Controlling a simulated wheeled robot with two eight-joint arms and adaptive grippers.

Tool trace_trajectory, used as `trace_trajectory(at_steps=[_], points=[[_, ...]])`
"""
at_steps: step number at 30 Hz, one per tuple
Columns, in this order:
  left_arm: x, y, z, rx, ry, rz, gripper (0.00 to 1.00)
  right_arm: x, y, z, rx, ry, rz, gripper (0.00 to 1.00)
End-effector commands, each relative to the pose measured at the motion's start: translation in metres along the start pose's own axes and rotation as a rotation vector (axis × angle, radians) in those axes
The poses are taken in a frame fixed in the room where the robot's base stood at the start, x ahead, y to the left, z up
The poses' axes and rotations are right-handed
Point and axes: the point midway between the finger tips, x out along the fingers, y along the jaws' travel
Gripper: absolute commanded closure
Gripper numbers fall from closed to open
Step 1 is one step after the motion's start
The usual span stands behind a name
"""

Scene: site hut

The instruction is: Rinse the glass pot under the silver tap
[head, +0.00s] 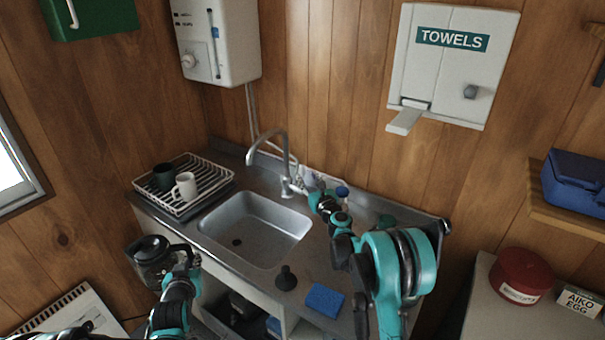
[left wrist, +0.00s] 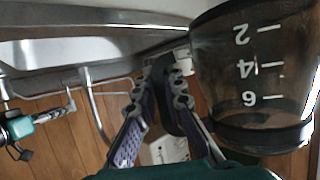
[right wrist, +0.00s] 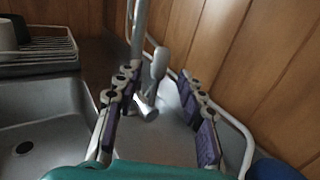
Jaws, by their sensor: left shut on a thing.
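The glass pot (head: 152,258), see-through with a dark lid and handle, is at the lower left, in front of the counter and outside the sink (head: 262,212). My left gripper (head: 192,262) is shut on its handle; the left wrist view shows the pot (left wrist: 255,75) beside the fingers (left wrist: 168,85), with white number marks. The silver tap (head: 282,147) arches over the back of the sink, and no water shows at its spout. My right gripper (head: 308,186) is at the tap's base. In the right wrist view its fingers (right wrist: 157,112) are apart, with the tap's lever (right wrist: 152,85) between them.
A white dish rack (head: 205,202) with a dark mug (head: 163,177) and a white mug (head: 186,186) stands left of the sink. A black plunger-like thing (head: 286,279) and a blue sponge (head: 325,300) lie on the front counter. The sink basin is empty.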

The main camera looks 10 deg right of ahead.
Motion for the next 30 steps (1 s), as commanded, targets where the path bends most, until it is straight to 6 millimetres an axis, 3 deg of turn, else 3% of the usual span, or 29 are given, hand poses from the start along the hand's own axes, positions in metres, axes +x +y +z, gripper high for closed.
trace_trajectory(at_steps=[3, 9, 21, 22, 26, 30], points=[[0.002, 0.000, 0.005, 0.001, 0.001, 0.000, 1.00, 0.023, 0.000, -0.002, -0.001, 0.000, 0.001, 0.60], [0.004, 0.000, 0.010, 0.001, 0.001, 0.000, 1.00, 0.049, 0.000, -0.001, -0.002, 0.000, 0.000, 0.60], [0.004, 0.000, 0.010, 0.001, 0.001, 0.000, 1.00, 0.058, 0.000, 0.001, -0.002, 0.000, 0.000, 0.60], [0.004, 0.000, 0.010, 0.001, 0.001, 0.000, 1.00, 0.058, 0.000, 0.001, -0.002, 0.000, 0.000, 0.63], [0.004, 0.000, 0.010, 0.001, 0.001, 0.000, 1.00, 0.058, 0.000, 0.001, -0.002, 0.000, 0.000, 0.97], [0.004, 0.000, 0.010, 0.001, 0.001, 0.000, 1.00, 0.058, 0.000, 0.001, -0.002, 0.000, 0.000, 1.00]])
